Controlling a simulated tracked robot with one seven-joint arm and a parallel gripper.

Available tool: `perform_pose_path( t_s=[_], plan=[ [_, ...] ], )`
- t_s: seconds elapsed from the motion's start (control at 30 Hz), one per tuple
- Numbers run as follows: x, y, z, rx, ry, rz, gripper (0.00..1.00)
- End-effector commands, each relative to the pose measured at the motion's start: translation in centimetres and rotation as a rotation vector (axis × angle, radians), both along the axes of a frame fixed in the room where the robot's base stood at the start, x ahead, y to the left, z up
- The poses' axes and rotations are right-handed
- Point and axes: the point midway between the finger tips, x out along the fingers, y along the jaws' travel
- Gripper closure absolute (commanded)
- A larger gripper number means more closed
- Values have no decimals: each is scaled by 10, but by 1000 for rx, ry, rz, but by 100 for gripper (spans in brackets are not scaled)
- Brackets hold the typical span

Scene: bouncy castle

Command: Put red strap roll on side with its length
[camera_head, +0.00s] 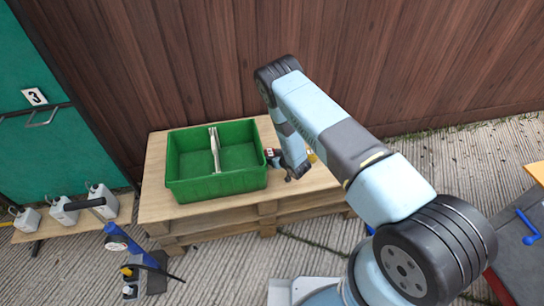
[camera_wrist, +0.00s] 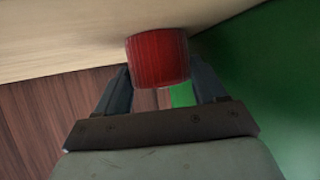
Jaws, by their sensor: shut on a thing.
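The red strap roll (camera_wrist: 157,57) is between the two fingers of my gripper (camera_wrist: 160,78) in the wrist view. My gripper is shut on it. The roll's curved red side faces the wrist camera. It is close to the light wooden top, but I cannot tell whether it touches it. In the head view my gripper (camera_head: 273,158) is low over the pallet top, just right of the green crate (camera_head: 216,185). The roll is too small and too covered there to make out clearly.
The green crate with a light central divider stands on the wooden pallet (camera_head: 158,206); its green wall (camera_wrist: 275,80) is close in the wrist view. A small yellow thing (camera_head: 311,156) shows behind my arm. White canisters (camera_head: 103,200) stand at left. A wooden fence (camera_head: 190,60) rises behind.

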Motion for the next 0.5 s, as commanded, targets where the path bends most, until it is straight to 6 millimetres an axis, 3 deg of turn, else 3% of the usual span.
perform_pose_path(
  t_s=[0.13, 0.5],
  plan=[
    [0, 0, 0, 0, 0, 0, 19],
    [-5, -5, 4, 0, 2, -2, 19]
  ],
)
